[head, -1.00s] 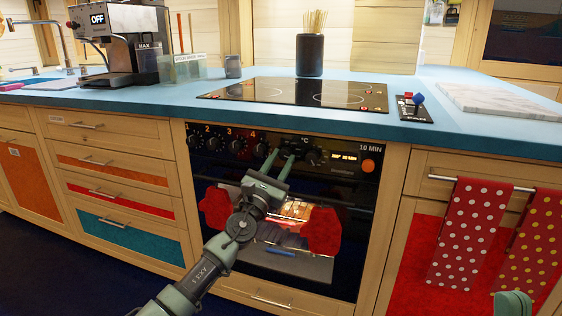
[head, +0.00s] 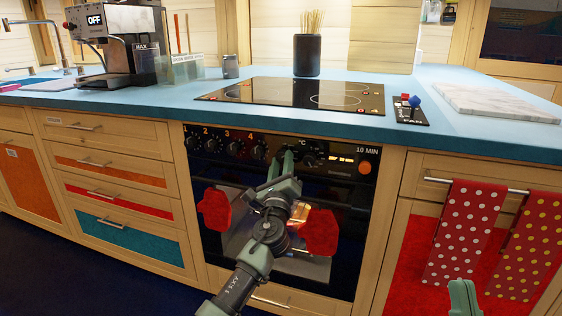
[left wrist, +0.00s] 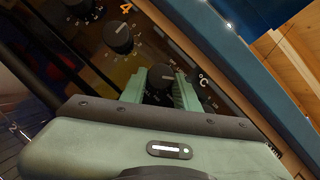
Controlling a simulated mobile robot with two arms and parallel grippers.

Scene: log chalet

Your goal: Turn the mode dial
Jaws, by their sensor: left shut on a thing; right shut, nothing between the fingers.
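The mode dial (left wrist: 158,82) is a round black knob with a light pointer mark on the oven's control panel, between knob 4 and the °C dial. In the left wrist view a green finger lies on each side of it. My left gripper (head: 281,163) is at the panel, shut on this dial, and hides it in the head view. My right gripper (head: 463,296) shows only as a green tip at the lower right, away from the oven. It is shut and empty.
Knob 4 (left wrist: 118,38) is close beside my left fingers. The °C dial (head: 310,158) and an orange button (head: 365,167) are to the right. Red mitts (head: 319,232) hang on the oven front. Dotted towels (head: 465,232) hang at right. The counter edge (head: 300,121) is above.

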